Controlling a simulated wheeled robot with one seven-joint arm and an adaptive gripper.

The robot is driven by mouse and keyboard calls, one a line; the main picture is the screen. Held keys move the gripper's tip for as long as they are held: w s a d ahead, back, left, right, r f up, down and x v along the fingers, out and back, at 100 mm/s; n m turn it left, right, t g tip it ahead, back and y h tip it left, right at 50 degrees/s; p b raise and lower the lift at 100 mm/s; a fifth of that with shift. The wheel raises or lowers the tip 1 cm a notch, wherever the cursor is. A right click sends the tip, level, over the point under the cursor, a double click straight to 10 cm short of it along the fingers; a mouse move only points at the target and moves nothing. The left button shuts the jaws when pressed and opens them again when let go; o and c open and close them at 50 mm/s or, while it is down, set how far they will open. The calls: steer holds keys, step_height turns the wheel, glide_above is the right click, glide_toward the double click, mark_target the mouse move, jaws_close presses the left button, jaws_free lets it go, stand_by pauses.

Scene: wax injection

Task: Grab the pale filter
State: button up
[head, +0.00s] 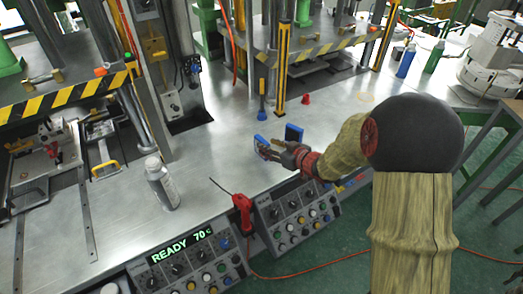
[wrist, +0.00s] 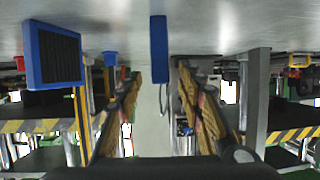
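My gripper (head: 267,152) is low over the metal bench, and its two fingers are spread in the wrist view (wrist: 159,74). A thin blue-framed piece (wrist: 158,45) shows edge-on ahead, in line with the gap between the fingertips. It also shows in the head view (head: 261,141) at the fingertips; its face is hidden, so I cannot tell whether it is pale or whether the fingers touch it. A second blue-framed filter with a dark ribbed face (wrist: 58,55) stands to the left in the wrist view and beyond the gripper in the head view (head: 294,132).
A blue-based upright piece (head: 262,112) and a red cone (head: 305,98) stand behind. A silver bottle (head: 161,183) is at left. Control boxes (head: 292,215) and a red-handled tool (head: 242,205) line the front edge. Striped presses stand at the back. Bench between is clear.

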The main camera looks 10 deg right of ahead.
mark_target(262, 142)
steer(key=b+x, duration=0.2)
steer(key=x, duration=0.3)
steer(key=shift+a+r, duration=0.1)
steer(key=shift+r, duration=0.2)
steer(key=shift+c, duration=0.5)
jaws_close()
